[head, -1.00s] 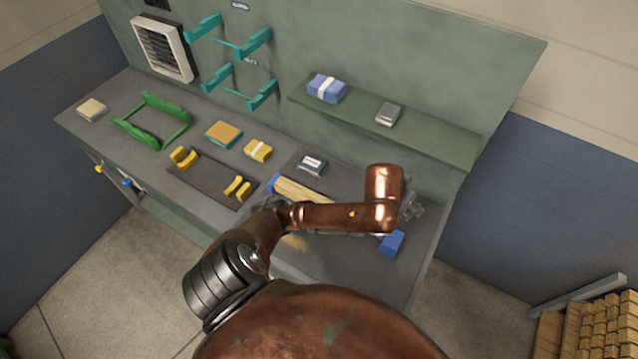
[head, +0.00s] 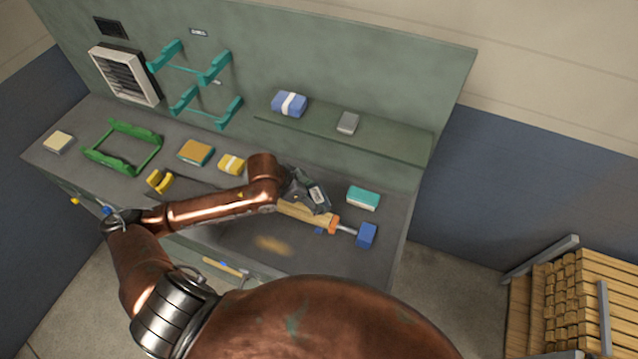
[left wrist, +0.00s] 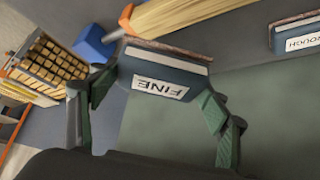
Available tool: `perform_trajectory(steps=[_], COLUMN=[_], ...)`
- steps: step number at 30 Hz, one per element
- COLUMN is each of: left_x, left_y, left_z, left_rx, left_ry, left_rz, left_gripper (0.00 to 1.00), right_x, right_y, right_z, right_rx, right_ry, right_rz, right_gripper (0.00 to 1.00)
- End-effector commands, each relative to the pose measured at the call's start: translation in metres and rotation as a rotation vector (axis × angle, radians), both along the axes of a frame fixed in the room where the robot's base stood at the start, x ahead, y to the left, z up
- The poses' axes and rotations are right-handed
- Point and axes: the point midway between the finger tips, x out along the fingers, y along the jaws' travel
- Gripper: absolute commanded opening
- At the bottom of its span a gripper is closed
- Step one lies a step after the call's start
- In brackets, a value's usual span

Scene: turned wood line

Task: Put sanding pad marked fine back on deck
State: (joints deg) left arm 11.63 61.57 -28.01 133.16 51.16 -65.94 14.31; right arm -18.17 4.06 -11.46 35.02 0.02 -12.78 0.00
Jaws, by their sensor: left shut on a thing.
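My left gripper (left wrist: 158,115) is shut on the sanding pad marked FINE (left wrist: 165,72), a dark blue block with a white label and a brownish layer. The label is upside down in the left wrist view. In the head view the gripper (head: 308,190) is over the right half of the bench, beside the length of wood (head: 305,213). Another dark pad, whose label seems to read ROUGH (left wrist: 297,38), is at the right of the wrist view, apart from the held pad. My right gripper is not in view.
A blue clamp end (head: 367,235) stands at the wood's right end. A teal pad (head: 363,198) lies near the back right. A shelf (head: 390,142) holds a blue block (head: 289,103) and a grey block (head: 347,122). Yellow cradles and a green frame (head: 122,147) occupy the left.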

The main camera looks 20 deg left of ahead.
Motion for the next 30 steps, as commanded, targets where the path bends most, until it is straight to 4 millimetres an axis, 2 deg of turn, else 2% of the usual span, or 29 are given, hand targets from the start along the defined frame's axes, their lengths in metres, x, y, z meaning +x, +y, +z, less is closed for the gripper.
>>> perform_trajectory(steps=[2,8,13,18,23,28,30], left_x=[0.007,0.049,0.087,0.109,0.122,0.130,0.129], left_y=[0.004,0.018,0.032,0.040,0.045,0.048,0.048], left_z=[-0.003,-0.022,-0.039,-0.072,-0.089,-0.099,-0.110], left_rx=[-0.001,-0.003,-0.002,-0.004,-0.002,-0.002,-0.003], left_ry=[0.000,-0.001,-0.002,-0.001,-0.001,-0.001,0.001], left_rz=[-0.006,-0.006,-0.005,-0.005,-0.007,-0.008,-0.008], left_gripper=[0.48,0.48,0.48,0.48,0.48,0.48,0.48], right_x=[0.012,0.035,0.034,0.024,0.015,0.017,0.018], right_y=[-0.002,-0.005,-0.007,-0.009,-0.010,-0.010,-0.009], right_z=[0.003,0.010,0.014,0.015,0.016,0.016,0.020], right_rx=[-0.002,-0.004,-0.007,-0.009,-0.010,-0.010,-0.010], right_ry=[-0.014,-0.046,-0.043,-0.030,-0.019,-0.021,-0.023], right_rz=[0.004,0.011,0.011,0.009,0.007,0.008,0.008], right_gripper=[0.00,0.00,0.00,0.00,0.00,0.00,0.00])
